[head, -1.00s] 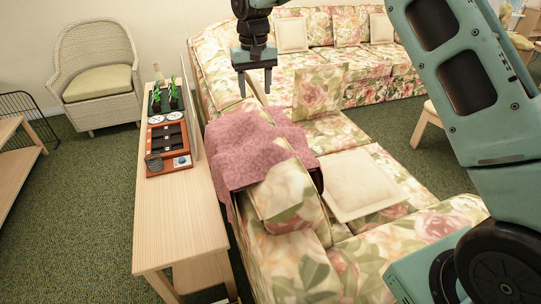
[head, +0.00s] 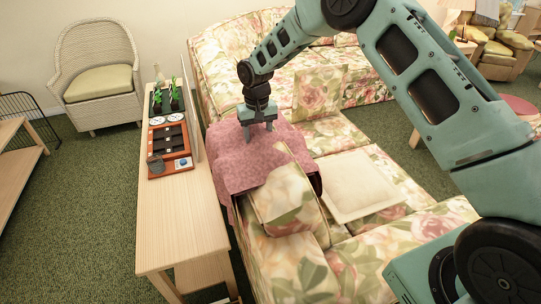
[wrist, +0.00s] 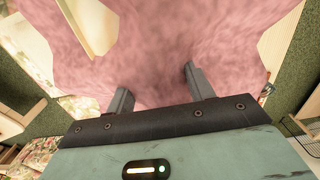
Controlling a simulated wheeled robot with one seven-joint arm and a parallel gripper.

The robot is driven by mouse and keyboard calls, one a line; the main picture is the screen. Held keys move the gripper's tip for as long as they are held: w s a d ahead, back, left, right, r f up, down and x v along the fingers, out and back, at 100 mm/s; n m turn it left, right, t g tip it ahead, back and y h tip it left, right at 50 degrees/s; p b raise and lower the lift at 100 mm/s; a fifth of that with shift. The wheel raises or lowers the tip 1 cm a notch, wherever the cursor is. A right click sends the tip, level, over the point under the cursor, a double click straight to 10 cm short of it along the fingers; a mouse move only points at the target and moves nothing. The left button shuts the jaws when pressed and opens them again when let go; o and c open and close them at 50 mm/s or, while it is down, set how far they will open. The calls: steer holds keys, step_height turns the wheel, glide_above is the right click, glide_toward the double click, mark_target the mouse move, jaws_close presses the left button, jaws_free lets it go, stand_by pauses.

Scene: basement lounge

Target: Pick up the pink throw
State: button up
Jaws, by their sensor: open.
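The pink throw (head: 236,160) is draped over the back of the floral sofa, hanging down on the side by the wooden console table. A floral cushion (head: 288,196) leans against it and covers part of it. My gripper (head: 259,136) is over the far part of the throw, pointing down. In the wrist view, the throw (wrist: 190,45) fills most of the picture beyond my gripper (wrist: 158,88). The two fingers are apart with nothing clearly between them. I cannot tell whether the fingertips touch the cloth.
The floral sofa (head: 290,268) extends right and back. A wicker chair (head: 98,82) is at the back left. Green carpet lies open on the left.

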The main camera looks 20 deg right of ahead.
steer(key=shift+f, duration=0.25)
jaws_close()
steer(key=shift+r, duration=0.2)
step_height(320, 180, up, 18)
steer(key=b, duration=0.2)
steer(key=shift+f, duration=0.15)
